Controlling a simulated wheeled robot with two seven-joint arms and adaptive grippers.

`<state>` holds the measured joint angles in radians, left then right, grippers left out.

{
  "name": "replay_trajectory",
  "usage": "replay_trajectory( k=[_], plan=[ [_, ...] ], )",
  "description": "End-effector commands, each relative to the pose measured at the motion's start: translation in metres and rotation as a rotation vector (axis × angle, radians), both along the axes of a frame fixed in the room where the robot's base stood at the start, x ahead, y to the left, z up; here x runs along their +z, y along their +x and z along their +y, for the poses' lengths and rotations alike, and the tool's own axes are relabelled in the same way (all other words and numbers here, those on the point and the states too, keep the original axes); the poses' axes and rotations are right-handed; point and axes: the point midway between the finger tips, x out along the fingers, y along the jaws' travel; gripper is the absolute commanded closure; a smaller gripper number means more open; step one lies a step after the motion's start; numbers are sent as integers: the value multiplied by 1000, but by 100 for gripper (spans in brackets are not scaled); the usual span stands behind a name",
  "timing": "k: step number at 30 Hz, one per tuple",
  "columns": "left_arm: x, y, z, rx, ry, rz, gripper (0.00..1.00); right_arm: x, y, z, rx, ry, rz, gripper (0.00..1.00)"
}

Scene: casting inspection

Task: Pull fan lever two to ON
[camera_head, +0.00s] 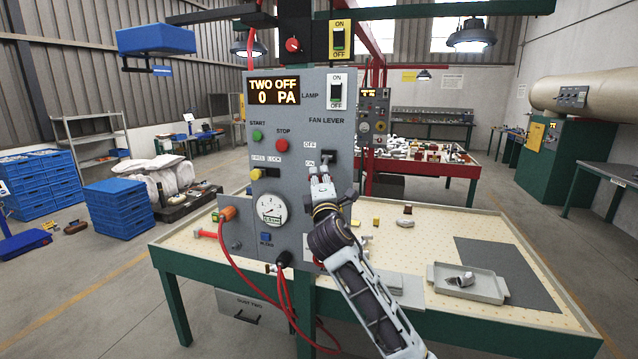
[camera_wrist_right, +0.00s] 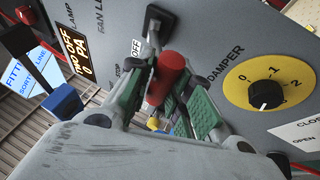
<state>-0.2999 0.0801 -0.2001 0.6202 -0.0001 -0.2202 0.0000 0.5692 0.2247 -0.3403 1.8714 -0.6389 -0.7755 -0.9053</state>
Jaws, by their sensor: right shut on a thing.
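The grey control panel (camera_head: 295,120) stands upright on the table, with a display (camera_head: 274,92) reading "TWO OFF 0 PA". The fan lever (camera_head: 329,156) is on its right side, below the "FAN LEVER" label, with OFF marked above ON to its left. My right gripper (camera_head: 320,178) is at the panel just below the lever's black part. In the right wrist view, the fan lever's red handle (camera_wrist_right: 168,75) sits between the green-padded fingers of my right gripper (camera_wrist_right: 170,85), which is shut on it. The exact lever position is partly hidden. My left gripper is not in view.
A yellow damper dial (camera_wrist_right: 268,88) is close beside the fingers. The panel also carries a lamp switch (camera_head: 337,92), a gauge (camera_head: 271,209) and red hoses (camera_head: 240,262). A grey tray (camera_head: 468,283) lies on the table at right.

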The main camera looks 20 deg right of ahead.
Motion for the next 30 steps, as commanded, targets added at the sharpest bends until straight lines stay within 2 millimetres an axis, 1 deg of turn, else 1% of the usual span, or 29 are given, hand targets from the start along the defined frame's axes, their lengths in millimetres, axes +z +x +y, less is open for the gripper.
replay_trajectory(
  k=[1, 9, 21, 22, 26, 30],
  plan=[
    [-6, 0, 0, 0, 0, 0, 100, -12, 3, -2, -3, 2, 11, 100],
    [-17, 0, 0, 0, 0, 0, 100, -16, 5, -3, -3, -22, -22, 100],
    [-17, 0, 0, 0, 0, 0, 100, -15, 5, -3, -2, -26, -27, 100],
    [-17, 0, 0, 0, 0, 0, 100, -15, 5, -3, -2, -26, -27, 76],
    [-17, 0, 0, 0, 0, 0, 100, -13, 5, -2, -2, -27, -30, 60],
    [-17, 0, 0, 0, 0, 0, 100, -11, 4, -2, -2, -29, -35, 59]
  ],
)
